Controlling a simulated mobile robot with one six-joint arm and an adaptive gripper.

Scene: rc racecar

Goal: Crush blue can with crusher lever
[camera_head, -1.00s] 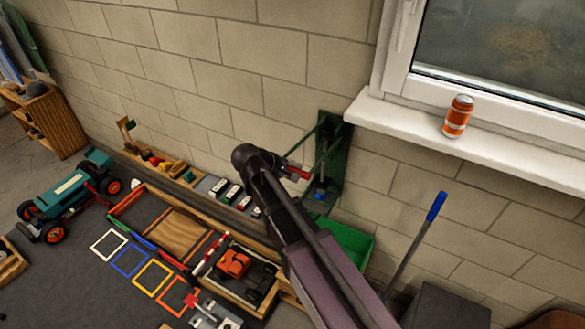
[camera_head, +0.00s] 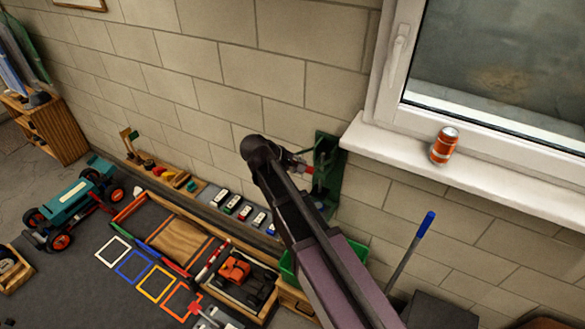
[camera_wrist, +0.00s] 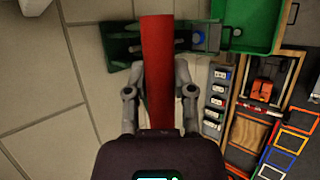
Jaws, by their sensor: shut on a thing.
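The green can crusher (camera_head: 333,180) is mounted on the block wall below the window sill. Its red lever handle (camera_wrist: 157,65) runs up the middle of the wrist view, between the fingers. My gripper (camera_wrist: 160,70) is shut on this handle; in the head view my gripper (camera_head: 300,165) is just left of the crusher plate. A small blue patch (camera_wrist: 197,38), likely the blue can, shows beside the handle inside the crusher in the wrist view. Most of it is hidden, and my arm covers the crusher's lower part in the head view.
An orange can (camera_head: 444,147) stands on the white sill (camera_head: 400,155). A green bin (camera_head: 288,268) is below the crusher. A blue-tipped pole (camera_head: 410,250) leans at right. Toy cars and trays (camera_head: 180,240) cover the left floor.

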